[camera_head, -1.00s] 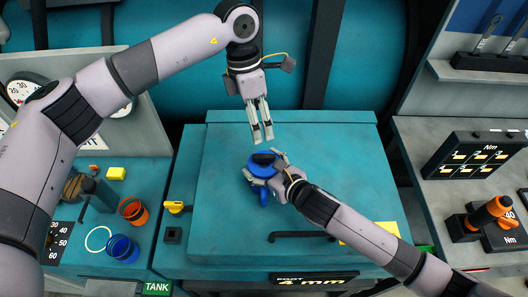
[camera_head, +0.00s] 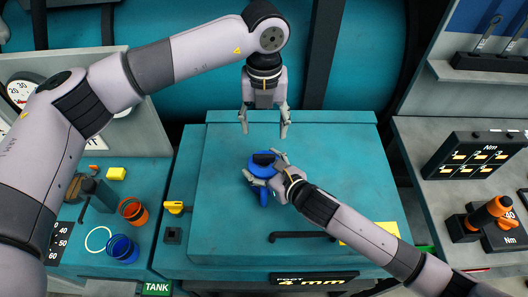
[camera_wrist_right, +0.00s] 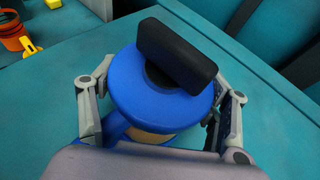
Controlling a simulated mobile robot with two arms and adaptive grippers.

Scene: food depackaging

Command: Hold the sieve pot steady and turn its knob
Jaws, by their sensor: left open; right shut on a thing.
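The sieve pot (camera_head: 264,172) is blue and round and stands on the teal cabinet top. Its black bar-shaped knob (camera_head: 263,158) sits on top of it. In the right wrist view the blue pot (camera_wrist_right: 137,99) stands between the fingers, with the knob (camera_wrist_right: 176,55) lying diagonally across its lid. My right gripper (camera_head: 264,176) is shut on the pot's body from the lower right. My left gripper (camera_head: 264,128) is open and empty, pointing down, just beyond the pot and apart from the knob.
The teal cabinet top (camera_head: 330,160) is mostly clear around the pot. A black handle (camera_head: 300,236) lies near its front. Orange (camera_head: 132,209) and blue cups (camera_head: 122,247) stand on the left bench. A yellow-handled lever (camera_head: 176,207) is at the cabinet's left side.

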